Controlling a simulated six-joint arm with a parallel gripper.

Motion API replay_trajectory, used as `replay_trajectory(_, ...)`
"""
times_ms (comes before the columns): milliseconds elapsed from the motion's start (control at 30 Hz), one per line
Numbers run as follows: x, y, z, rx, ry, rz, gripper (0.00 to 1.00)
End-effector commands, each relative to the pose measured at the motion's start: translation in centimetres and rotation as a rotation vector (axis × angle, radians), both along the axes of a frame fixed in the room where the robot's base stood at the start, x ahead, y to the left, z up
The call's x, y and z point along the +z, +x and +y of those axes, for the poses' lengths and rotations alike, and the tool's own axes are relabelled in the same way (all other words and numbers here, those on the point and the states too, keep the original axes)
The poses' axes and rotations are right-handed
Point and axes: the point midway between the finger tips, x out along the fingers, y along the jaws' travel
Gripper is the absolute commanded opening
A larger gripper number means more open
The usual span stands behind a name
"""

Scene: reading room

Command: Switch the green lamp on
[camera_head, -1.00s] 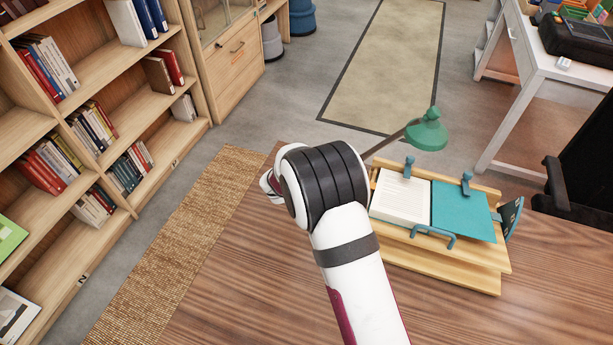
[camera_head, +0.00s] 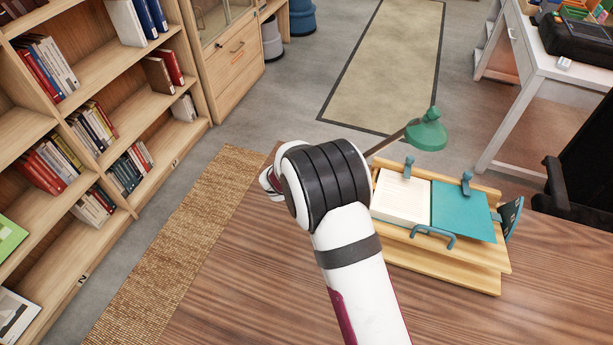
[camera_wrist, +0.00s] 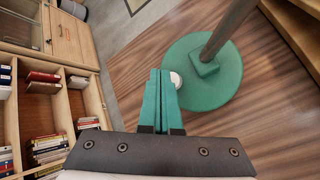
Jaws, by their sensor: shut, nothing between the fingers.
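The green lamp (camera_head: 427,133) stands on the wooden table, its shade leaning out over the far side of the book stand. No glow shows around the shade. My arm hides its base in the head view. In the wrist view the round green lamp base (camera_wrist: 215,82) lies on the table with the dark stem rising from it. A white round button (camera_wrist: 176,79) sits at the base's left edge, partly covered by my fingers. My gripper (camera_wrist: 160,73) is shut and empty, its teal fingertips beside the button in the picture. I cannot tell whether they touch it.
A wooden book stand (camera_head: 452,269) holds an open book (camera_head: 402,199) right of my arm, close to the lamp. A bookcase (camera_head: 110,65) stands on the left, past a woven mat (camera_head: 175,245). The table's front right is clear.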

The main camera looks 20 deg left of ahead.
Motion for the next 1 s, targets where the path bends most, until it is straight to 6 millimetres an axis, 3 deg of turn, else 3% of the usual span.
replay_trajectory(267,0.3,0.0,0.0,0.000,0.000,0.000,0.00)
replay_trajectory(700,5.8,0.0,0.0,0.000,0.001,-0.001,0.00)
replay_trajectory(1000,6.2,0.0,0.0,0.001,-0.001,0.001,0.00)
